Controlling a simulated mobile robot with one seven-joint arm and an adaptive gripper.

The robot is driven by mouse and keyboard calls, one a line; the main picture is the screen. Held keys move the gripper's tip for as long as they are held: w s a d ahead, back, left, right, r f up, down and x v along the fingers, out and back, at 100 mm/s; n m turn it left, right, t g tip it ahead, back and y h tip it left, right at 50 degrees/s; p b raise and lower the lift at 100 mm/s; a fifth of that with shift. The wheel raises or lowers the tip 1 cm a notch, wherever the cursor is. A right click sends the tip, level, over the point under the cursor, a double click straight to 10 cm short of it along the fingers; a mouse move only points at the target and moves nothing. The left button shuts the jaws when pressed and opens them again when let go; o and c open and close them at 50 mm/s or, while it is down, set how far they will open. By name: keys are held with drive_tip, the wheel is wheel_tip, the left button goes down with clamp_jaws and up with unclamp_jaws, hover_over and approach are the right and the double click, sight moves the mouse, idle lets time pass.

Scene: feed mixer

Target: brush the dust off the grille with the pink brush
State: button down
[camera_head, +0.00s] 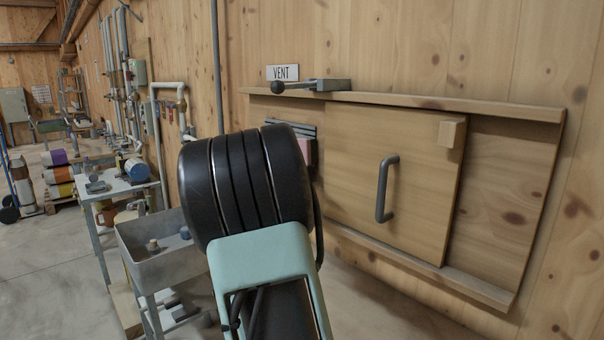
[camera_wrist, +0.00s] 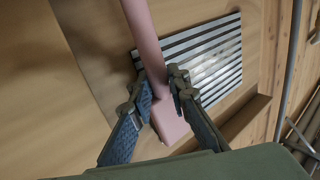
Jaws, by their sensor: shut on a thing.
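The pink brush (camera_wrist: 145,40) is held in my gripper (camera_wrist: 160,92), whose two fingers close on it from both sides. Its long handle runs up to the top edge of the wrist view and its wider end (camera_wrist: 171,122) lies below the fingers. I cannot make out its bristles. The grille (camera_wrist: 215,52), with pale and dark slats, is on the wooden wall behind the brush. I cannot tell dust from shading on it. In the head view, a little of the grille (camera_head: 300,129) and a bit of pink (camera_head: 305,150) show beside my arm, which hides my gripper.
A wooden sliding panel (camera_head: 405,150) with a grey handle (camera_head: 382,190) sits between rails right of the grille. A latch (camera_head: 325,85) and a VENT sign (camera_head: 282,72) are above. A grey metal bin (camera_head: 150,262) and a table (camera_head: 118,188) stand at left.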

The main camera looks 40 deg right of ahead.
drive_tip(key=shift+w+p, duration=0.55)
drive_tip(key=shift+w, duration=0.1)
drive_tip(key=w+a+p, duration=0.1)
drive_tip(key=w+p, duration=1.5)
drive_tip(key=w, duration=0.5)
drive_tip(key=shift+a, duration=0.25)
idle(0.7)
